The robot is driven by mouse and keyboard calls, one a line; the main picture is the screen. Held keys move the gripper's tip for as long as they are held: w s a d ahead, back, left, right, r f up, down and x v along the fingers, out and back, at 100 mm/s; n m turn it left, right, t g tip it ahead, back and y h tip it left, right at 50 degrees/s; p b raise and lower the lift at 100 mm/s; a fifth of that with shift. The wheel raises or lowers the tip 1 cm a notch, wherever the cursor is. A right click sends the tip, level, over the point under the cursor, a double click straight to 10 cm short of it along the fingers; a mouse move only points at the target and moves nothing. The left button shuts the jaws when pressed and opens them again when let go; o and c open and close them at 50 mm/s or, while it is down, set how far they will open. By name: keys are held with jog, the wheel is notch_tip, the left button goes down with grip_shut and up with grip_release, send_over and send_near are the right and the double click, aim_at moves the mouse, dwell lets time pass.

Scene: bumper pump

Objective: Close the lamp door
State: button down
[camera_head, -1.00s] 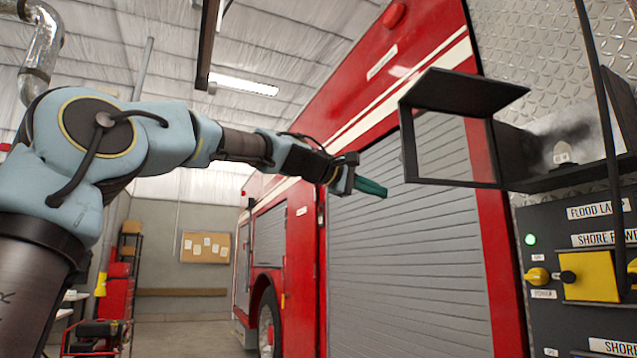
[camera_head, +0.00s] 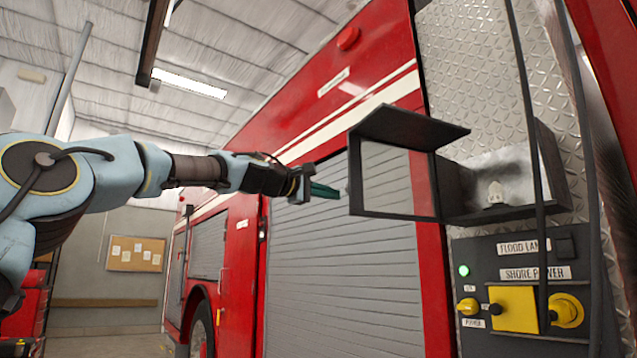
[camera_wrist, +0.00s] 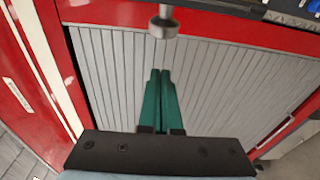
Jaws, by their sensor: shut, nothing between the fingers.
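The lamp door (camera_head: 388,178) is a dark frame with a clear pane. It stands open, swung out to the left of the lamp box (camera_head: 510,190) on the truck's side. A small pale lamp (camera_head: 494,193) sits inside the box. A dark flap (camera_head: 412,127) juts out above the door. My gripper (camera_head: 325,190) points right, its green fingers just left of the door's outer edge in the picture; I cannot tell whether they touch it. In the wrist view the green fingers (camera_wrist: 160,95) lie together, empty. The door is not clearly seen there.
A control panel (camera_head: 530,290) with yellow parts and a lit green light is below the lamp box. Dark vertical cables (camera_head: 527,100) hang in front of the box. The grey roller shutter (camera_head: 330,265) lies behind my gripper. A round metal knob (camera_wrist: 164,24) shows in the wrist view.

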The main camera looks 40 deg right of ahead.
jog(key=shift+s+a+b, duration=0.15)
jog(key=shift+s+a, duration=0.05)
jog(key=shift+s, duration=0.8)
jog(key=shift+s+a+b, duration=0.15)
jog(key=shift+s, duration=0.8)
jog(key=shift+s, duration=0.15)
